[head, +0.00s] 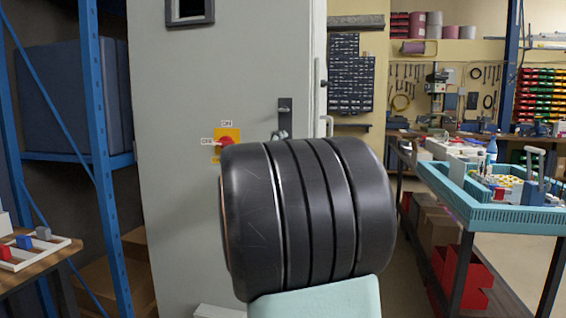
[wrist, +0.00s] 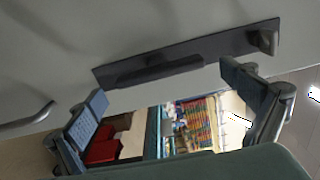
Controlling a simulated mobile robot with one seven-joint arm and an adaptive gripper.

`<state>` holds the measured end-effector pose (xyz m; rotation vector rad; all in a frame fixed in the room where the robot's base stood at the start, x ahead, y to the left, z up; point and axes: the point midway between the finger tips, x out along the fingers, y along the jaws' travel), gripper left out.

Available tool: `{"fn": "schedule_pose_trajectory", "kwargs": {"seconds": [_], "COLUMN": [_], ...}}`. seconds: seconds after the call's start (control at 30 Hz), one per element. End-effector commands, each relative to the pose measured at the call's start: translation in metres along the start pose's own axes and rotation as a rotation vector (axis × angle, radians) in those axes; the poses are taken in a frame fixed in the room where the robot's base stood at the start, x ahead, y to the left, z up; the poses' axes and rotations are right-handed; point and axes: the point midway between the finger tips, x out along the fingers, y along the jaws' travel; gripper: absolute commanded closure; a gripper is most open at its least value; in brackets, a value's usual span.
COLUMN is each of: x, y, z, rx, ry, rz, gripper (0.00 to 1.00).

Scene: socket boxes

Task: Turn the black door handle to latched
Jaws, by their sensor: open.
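The black door handle (head: 285,110) is on the grey cabinet door, near its right edge. In the head view the top of its plate shows, and my arm hides what is lower. In the wrist view the handle's long dark plate (wrist: 190,52) runs diagonally, with a raised bar along it and a knob-like part at its right end. I cannot tell the handle's exact turn. My gripper (wrist: 165,85) is open and empty, its two pads apart on either side of the bar's end of the plate. In the head view my gripper is mostly hidden behind my arm.
A red rotary switch on a yellow plate (head: 227,143) is left of the handle on the cabinet door (head: 180,190). A blue shelf rack (head: 97,100) stands at left. A teal tray (head: 470,211) on a table is at right. A pale vertical handle (head: 327,126) is at the cabinet's right side.

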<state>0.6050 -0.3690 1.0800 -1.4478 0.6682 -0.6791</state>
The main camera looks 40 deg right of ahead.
Motion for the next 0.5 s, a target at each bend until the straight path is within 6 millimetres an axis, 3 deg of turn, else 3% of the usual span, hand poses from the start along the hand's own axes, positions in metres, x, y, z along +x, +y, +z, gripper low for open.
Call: {"fn": "schedule_pose_trajectory", "kwargs": {"seconds": [0.3, 0.5], "x": [-0.048, -0.062], "y": [0.000, 0.000], "z": [0.001, 0.000], "rx": [0.001, 0.001], "ry": [-0.003, 0.000], "rz": [0.000, -0.001], "gripper": [0.01, 0.01]}}
